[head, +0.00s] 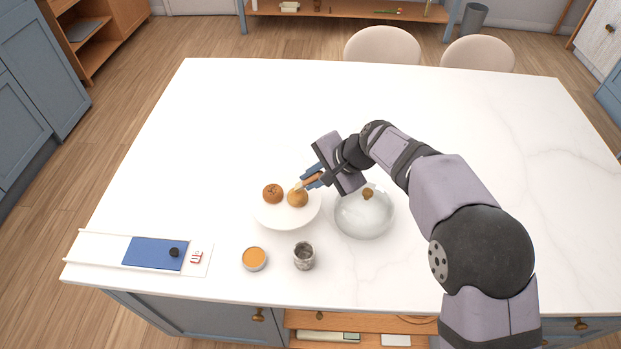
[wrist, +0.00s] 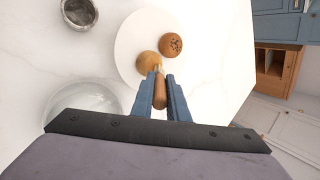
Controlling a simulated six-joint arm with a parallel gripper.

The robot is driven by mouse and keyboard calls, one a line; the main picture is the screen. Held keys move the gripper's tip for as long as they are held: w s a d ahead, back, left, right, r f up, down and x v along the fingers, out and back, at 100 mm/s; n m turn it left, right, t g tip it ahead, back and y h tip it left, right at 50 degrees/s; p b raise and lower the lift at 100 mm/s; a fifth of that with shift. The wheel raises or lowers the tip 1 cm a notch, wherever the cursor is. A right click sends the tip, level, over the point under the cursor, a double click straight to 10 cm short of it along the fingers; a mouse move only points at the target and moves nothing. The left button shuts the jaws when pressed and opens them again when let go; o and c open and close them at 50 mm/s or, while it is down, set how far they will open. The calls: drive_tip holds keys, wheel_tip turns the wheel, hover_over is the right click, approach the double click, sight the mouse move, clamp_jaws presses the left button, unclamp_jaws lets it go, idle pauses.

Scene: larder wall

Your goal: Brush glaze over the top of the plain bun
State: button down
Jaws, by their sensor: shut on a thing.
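Two buns stand on a round white plate or stand (head: 286,216). The plain bun (head: 298,198) is smooth and golden; it also shows in the wrist view (wrist: 149,64). The other bun (head: 272,193) has dark specks on top, clearer in the wrist view (wrist: 172,44). My gripper (head: 311,178) is shut on the wooden handle of a brush (wrist: 160,93). The brush's pale tip is at the plain bun, seemingly touching it; the exact contact is too small to tell. A small bowl of orange glaze (head: 254,258) sits in front of the plate.
A glass dome with a knob (head: 364,213) stands right of the plate, close under my arm. A grey metal cup (head: 304,256) stands beside the glaze bowl. A blue mat (head: 150,253) in a white tray lies at the front left. The table's back is clear.

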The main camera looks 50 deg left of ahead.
drive_tip(key=shift+w+d, duration=0.5)
drive_tip(key=shift+d, duration=0.1)
drive_tip(key=shift+s+d+b, duration=0.65)
drive_tip(key=shift+s+b, duration=0.2)
drive_tip(key=shift+s, duration=0.05)
drive_tip(key=shift+w, duration=0.1)
drive_tip(key=shift+w+a+p, duration=0.7)
drive_tip(key=shift+w, duration=0.1)
